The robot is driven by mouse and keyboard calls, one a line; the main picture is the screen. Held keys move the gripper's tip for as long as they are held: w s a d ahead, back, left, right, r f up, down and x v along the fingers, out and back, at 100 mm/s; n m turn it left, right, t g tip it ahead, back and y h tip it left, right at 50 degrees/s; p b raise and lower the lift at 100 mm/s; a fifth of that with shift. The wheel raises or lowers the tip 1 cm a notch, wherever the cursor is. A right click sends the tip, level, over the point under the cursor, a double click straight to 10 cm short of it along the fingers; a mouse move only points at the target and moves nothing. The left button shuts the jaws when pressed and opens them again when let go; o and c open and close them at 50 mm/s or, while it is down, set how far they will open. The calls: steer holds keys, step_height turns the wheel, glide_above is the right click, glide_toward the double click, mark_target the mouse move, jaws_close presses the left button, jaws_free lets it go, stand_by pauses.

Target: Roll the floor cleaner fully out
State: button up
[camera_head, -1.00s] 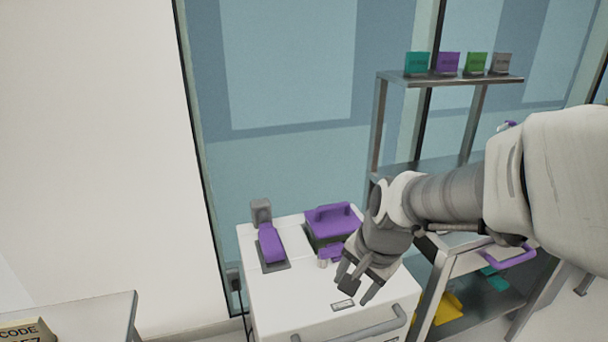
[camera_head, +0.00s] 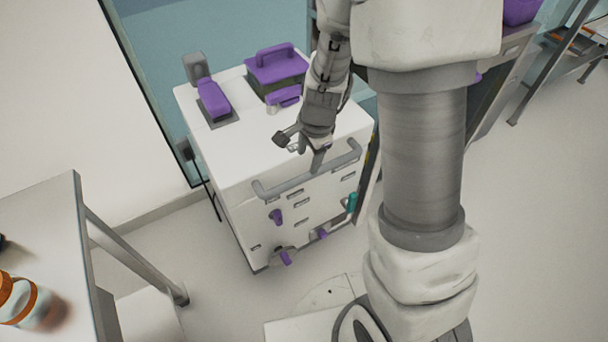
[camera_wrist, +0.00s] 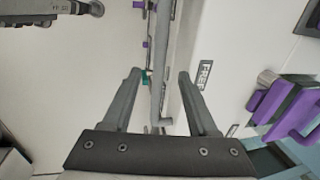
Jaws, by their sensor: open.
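The floor cleaner (camera_head: 225,148) is a white box-shaped cart with purple parts on top and purple knobs on its front. A grey bar handle (camera_head: 275,188) runs along its top front edge. My gripper (camera_head: 299,150) points down at the handle's middle, with its fingers apart. In the wrist view, the handle (camera_wrist: 163,60) runs between the lines of the open fingers (camera_wrist: 158,74). I cannot tell whether a finger touches it. The cleaner's wheels and far sides are hidden.
A purple-lidded box (camera_head: 277,68) sits on the cleaner's top. A glass wall (camera_head: 240,25) stands behind it, and a shelf rack is at its right, partly hidden by my arm. A table (camera_head: 50,215) stands at the left. Floor (camera_head: 530,220) at the right is clear.

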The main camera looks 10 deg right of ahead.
mark_target(304, 176)
steer(key=f+b, duration=0.1)
steer(key=f, duration=0.2)
steer(key=w+f, duration=0.1)
steer(key=f, duration=0.2)
steer(key=f+b, duration=0.1)
steer(key=f, duration=0.1)
steer(key=shift+w+a+f+b, duration=0.3)
steer(key=shift+w+f+b, duration=0.05)
steer(key=shift+f, duration=0.05)
jaws_close()
stand_by(0.9)
